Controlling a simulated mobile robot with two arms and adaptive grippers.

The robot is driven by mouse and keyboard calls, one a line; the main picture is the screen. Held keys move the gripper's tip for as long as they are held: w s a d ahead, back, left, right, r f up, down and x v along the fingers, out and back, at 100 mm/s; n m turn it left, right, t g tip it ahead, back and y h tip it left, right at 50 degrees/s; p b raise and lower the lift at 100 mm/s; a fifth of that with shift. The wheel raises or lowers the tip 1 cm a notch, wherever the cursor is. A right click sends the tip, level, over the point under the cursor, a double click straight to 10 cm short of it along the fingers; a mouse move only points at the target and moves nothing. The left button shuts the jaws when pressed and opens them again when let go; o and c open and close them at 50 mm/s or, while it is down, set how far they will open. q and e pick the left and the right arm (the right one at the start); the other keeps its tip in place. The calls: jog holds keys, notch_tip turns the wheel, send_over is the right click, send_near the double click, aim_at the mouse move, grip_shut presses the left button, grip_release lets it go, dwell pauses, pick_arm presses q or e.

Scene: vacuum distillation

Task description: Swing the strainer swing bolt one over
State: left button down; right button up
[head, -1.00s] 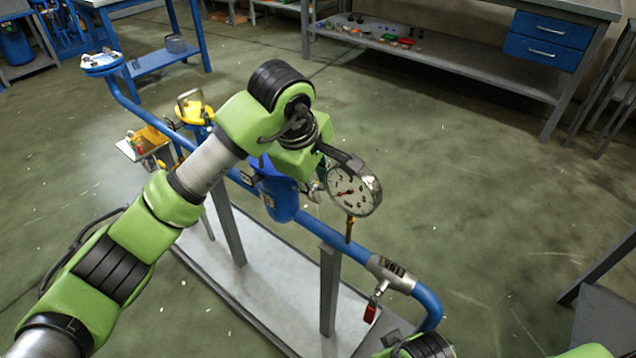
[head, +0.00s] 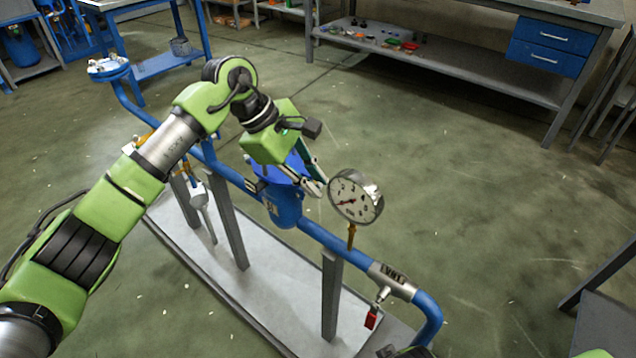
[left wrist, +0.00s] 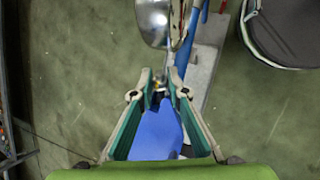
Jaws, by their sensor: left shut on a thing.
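The strainer (head: 283,207) is the blue pot-shaped body on the blue pipe, in the middle of the head view. Its raised blue lid (head: 297,166) shows above it, partly behind my left gripper (head: 318,186). In the left wrist view the blue part between my fingers (left wrist: 157,132) appears to be this lid. My left gripper's fingertips (left wrist: 160,76) are close together with a small metal piece (left wrist: 157,92), seemingly the swing bolt, between them. The bolt is too small and hidden in the head view to tell its tilt.
A round pressure gauge (head: 355,197) stands just right of my left fingers and is close ahead in the left wrist view (left wrist: 156,20). A valve with a red tag (head: 371,318) is lower right on the pipe (head: 428,310). Floor behind the gauge is clear.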

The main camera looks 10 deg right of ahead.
pick_arm(q)
jog(key=shift+w+a+r+g, duration=0.1)
jog(key=shift+w+a+g, duration=0.05)
jog(key=shift+g, duration=0.15)
jog(key=c, duration=2.2)
grip_release()
jog(key=shift+h, duration=0.3)
jog(key=v, duration=1.2)
